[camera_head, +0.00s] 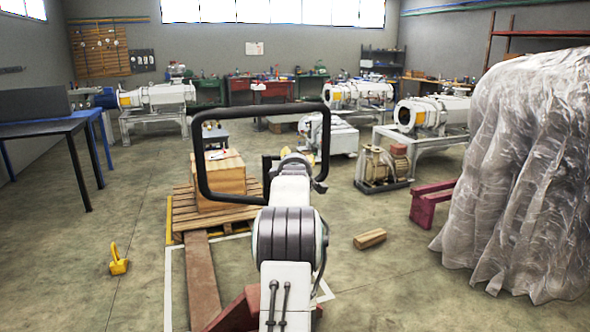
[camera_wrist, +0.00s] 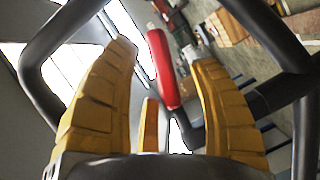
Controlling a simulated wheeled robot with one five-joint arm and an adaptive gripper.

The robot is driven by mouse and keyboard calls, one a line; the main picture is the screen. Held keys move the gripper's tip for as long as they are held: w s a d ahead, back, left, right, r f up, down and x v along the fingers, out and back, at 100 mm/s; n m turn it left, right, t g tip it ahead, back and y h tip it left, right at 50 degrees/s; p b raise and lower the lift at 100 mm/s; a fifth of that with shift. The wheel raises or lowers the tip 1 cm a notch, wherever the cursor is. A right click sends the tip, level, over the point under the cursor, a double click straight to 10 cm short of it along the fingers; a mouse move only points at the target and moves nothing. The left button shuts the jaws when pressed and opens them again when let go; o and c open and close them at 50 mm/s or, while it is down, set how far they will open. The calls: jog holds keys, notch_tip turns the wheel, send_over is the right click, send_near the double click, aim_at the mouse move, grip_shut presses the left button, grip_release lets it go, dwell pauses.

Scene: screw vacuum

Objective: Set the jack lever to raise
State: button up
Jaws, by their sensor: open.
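The jack's black loop handle (camera_head: 198,160) stands upright in front of my arm in the head view. Its dark tubes also frame the wrist view (camera_wrist: 268,32). A red lever (camera_wrist: 160,72) shows in the wrist view, between my yellow fingers and beyond a shorter third finger. My gripper (camera_wrist: 158,52) is open around the lever's line. I cannot tell whether any finger touches it. In the head view my gripper (camera_head: 297,160) is at the lower right of the loop, mostly hidden by my arm. The lever cannot be made out there.
A wooden box (camera_head: 222,182) sits on a pallet (camera_head: 185,212) behind the loop. A plastic-covered bulk (camera_head: 525,170) stands at right. A wood block (camera_head: 370,239) and a yellow weight-like object (camera_head: 118,260) lie on the floor. Open floor lies left of the pallet.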

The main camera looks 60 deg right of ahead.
jog(key=v, duration=0.9)
dwell(0.8)
